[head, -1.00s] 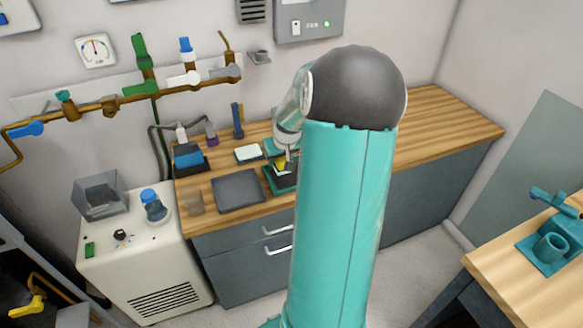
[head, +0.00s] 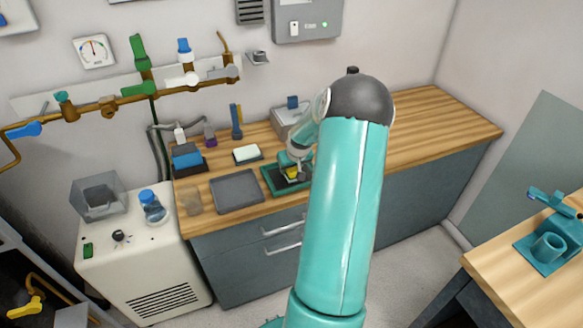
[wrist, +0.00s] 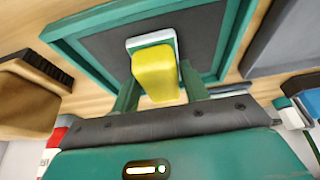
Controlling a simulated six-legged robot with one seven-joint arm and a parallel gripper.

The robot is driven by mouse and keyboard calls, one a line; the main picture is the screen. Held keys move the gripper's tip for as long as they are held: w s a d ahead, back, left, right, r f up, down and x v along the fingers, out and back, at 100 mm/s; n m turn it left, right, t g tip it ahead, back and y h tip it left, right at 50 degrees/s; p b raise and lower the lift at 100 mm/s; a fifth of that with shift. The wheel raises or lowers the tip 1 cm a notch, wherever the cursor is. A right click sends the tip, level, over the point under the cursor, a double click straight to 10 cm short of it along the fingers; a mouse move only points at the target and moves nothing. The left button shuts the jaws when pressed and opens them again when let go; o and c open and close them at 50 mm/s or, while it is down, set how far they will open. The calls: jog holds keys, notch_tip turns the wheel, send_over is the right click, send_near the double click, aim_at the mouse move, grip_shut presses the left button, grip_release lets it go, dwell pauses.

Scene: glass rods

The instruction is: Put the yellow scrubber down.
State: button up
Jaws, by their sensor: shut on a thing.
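The yellow scrubber (wrist: 156,72), with a white and green end, is between the fingers of my gripper (wrist: 158,88) in the wrist view. My gripper is shut on it. In the head view the scrubber (head: 291,172) shows as a small yellow patch at my gripper (head: 293,170), low over the teal-rimmed tray (head: 270,184). In the wrist view the dark floor of the tray (wrist: 100,47) lies behind the scrubber. I cannot tell whether the scrubber touches the tray floor.
A grey tray (head: 237,190) lies just left of the teal tray. A grey box (head: 290,122) stands behind my gripper. The wooden counter (head: 430,115) is clear at right.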

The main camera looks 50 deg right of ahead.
jog(key=shift+f, duration=0.15)
jog(key=o, duration=0.9)
jog(key=v, duration=1.2)
jog(key=w+a+r+n, duration=0.2)
jog(key=a+r, duration=0.4)
jog(key=a, duration=0.6)
jog(key=w+a+r+n, duration=0.1)
jog(key=w+a+r, duration=0.1)
jog(key=a+r, duration=0.65)
jog(key=s+a+r+n, duration=0.1)
jog(key=s+a, duration=0.3)
jog(key=a, duration=0.4)
jog(key=s+a+r+n+t+y, duration=0.1)
jog(key=s+a, duration=0.4)
jog(key=a, duration=0.4)
jog(key=s+a+r+n+y, duration=0.1)
jog(key=s+a, duration=0.3)
jog(key=a, duration=0.4)
jog(key=shift+s+a+t, duration=0.3)
jog(key=shift+a, duration=0.05)
